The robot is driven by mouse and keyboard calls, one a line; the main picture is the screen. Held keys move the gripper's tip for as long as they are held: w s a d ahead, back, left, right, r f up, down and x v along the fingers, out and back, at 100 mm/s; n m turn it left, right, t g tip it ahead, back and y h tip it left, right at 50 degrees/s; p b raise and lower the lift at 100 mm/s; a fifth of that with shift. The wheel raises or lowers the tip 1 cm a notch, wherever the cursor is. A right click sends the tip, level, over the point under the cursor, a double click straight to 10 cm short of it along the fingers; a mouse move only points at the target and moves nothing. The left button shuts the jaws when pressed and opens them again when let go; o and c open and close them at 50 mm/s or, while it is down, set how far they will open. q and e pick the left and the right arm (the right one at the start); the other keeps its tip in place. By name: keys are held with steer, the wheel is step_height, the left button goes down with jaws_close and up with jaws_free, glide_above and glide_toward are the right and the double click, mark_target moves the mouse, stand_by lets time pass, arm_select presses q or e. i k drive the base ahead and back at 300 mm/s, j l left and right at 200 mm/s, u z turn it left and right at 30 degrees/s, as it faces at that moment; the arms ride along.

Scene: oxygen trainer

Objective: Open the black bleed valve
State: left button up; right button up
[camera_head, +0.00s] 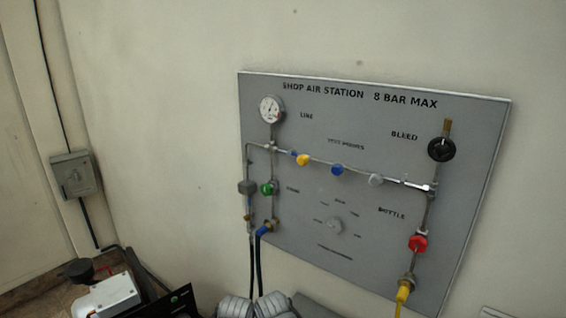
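The black bleed valve (441,149) is a round black knob at the upper right of the grey panel (340,110), beside the printed word BLEED. A short brass outlet (447,127) points up above it, and a metal pipe (430,212) runs down below it. I cannot tell from the knob whether the valve is open or shut.
The panel also carries a gauge (271,109), a green knob (268,188), a red knob (418,243), and yellow (302,160), blue (337,170) and grey (375,180) fittings. A yellow hose (402,293) hangs below the red knob. A grey wall box (75,175) is at left.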

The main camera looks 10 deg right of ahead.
mark_target(441, 150)
steer(key=z, duration=1.25)
steer(key=l+u, duration=0.1)
steer(key=u, duration=1.65)
steer(key=k+l, duration=0.4)
steer(key=k, duration=0.15)
steer(key=k+l, duration=0.45)
steer(key=k, duration=0.1)
